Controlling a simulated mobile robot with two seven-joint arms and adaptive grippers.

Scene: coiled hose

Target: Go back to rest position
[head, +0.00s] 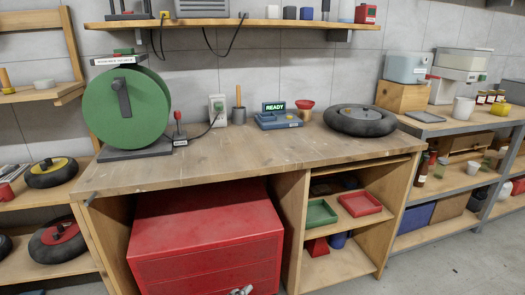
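Neither of my grippers can be made out in the head view, and no arm comes in from the left or the right. A small grey metallic piece (241,291) shows at the bottom edge in front of the red chest; I cannot tell what it is. A black ring-shaped coil or tyre (360,121) with a grey disc in its middle lies flat on the right of the wooden workbench (250,155). A large green reel or disc (127,108) stands upright on a dark base at the bench's left.
A blue-grey device (278,121) with a green READY sign (274,106) sits at the bench's back. A red drawer chest (207,238) fills the space below. Shelves (455,130) stand to the right. The bench's front middle and the right floor (440,265) are clear.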

